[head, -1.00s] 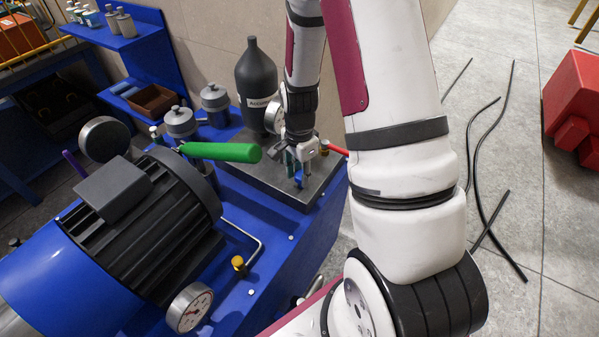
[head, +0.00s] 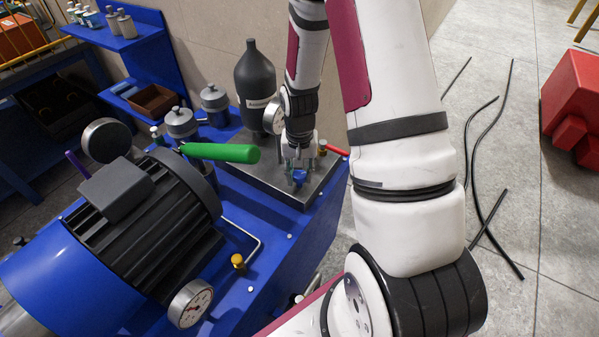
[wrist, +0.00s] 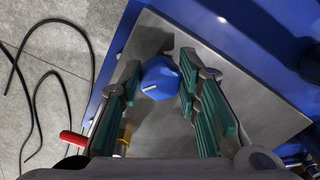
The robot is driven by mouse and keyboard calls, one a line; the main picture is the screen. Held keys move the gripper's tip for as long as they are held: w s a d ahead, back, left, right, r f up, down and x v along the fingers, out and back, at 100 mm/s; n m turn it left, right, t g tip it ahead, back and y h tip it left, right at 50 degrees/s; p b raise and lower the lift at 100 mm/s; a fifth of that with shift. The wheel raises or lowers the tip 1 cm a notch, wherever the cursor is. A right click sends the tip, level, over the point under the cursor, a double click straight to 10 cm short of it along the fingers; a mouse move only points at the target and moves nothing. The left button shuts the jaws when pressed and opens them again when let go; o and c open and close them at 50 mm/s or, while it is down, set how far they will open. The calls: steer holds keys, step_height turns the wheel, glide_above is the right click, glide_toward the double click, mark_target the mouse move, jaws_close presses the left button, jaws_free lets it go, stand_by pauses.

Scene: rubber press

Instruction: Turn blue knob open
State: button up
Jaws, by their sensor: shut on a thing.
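The blue knob (head: 299,176) stands at the front edge of the grey metal plate, just below my gripper (head: 298,163). In the wrist view the blue knob (wrist: 161,80) sits between the green-padded fingers of my gripper (wrist: 160,77). The knob has a short white mark on its face, tilted from lower left to upper right. My gripper is shut on the knob, with one finger on each side. In the head view the fingers are small and partly hidden, so the contact is hard to see there.
The grey plate (head: 258,172) carries a dark bottle (head: 255,85) and a pressure gauge (head: 273,118) close to my wrist. A red handle (head: 337,151) lies just right of my gripper, beside a yellow fitting (head: 322,146). A green handle (head: 222,152) sticks out on the left.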

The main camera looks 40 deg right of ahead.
mark_target(301, 175)
steer(key=n+p, duration=0.1)
steer(key=n, duration=0.2)
steer(key=shift+s+d+n, duration=0.1)
steer(key=shift+d+n, duration=0.05)
steer(key=shift+n, duration=0.15)
steer(key=shift+d+n+p, duration=0.1)
steer(key=shift+n+p, duration=0.3)
steer(key=shift+n, duration=1.5)
steer(key=o, duration=1.1)
steer(key=shift+o, duration=0.2)
step_height(301, 175, up, 12)
